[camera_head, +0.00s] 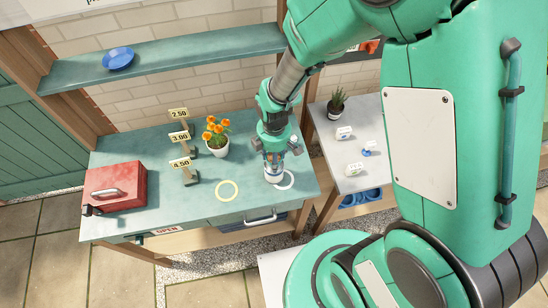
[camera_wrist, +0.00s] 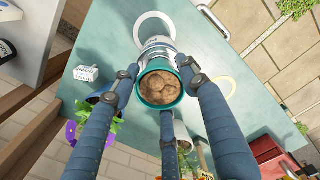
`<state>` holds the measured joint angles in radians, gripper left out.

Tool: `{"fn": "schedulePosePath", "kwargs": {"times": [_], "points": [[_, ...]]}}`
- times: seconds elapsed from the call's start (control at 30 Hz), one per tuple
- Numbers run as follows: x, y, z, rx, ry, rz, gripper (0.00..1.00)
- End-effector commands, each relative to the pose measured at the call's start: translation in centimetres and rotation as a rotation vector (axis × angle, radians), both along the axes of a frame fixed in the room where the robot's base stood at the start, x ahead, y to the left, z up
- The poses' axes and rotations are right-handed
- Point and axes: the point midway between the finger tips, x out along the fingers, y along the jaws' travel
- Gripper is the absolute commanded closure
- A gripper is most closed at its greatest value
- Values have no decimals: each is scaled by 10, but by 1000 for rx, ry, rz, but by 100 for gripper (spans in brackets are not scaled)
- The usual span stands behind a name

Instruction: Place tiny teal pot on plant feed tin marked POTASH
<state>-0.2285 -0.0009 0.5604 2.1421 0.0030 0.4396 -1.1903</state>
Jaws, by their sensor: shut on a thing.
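My gripper (camera_head: 273,150) is over the right end of the teal bench, pointing down. In the wrist view its fingers (camera_wrist: 165,85) are closed around a small teal-rimmed pot (camera_wrist: 161,98) filled with brown lumps. Directly beyond the pot is a white and blue banded tin (camera_wrist: 154,44). The tin also shows in the head view (camera_head: 273,173), below the fingers and by a white ring. I cannot read its marking, nor tell whether pot and tin touch. In the head view the fingers mostly hide the pot.
The white ring (camera_head: 287,181) and a yellow ring (camera_head: 227,191) lie on the bench (camera_head: 190,222). An orange-flowered plant (camera_head: 216,133), price signs (camera_head: 181,137) and a red box (camera_head: 117,186) stand left. A grey table (camera_head: 335,178) with white blocks (camera_head: 344,133) is right.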

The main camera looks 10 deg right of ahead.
Motion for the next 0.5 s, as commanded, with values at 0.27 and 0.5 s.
{"fn": "schedulePosePath", "kwargs": {"times": [0.27,0.5], "points": [[0,0,-2,0,0,0,37],[0,0,-2,0,0,0,37]]}}
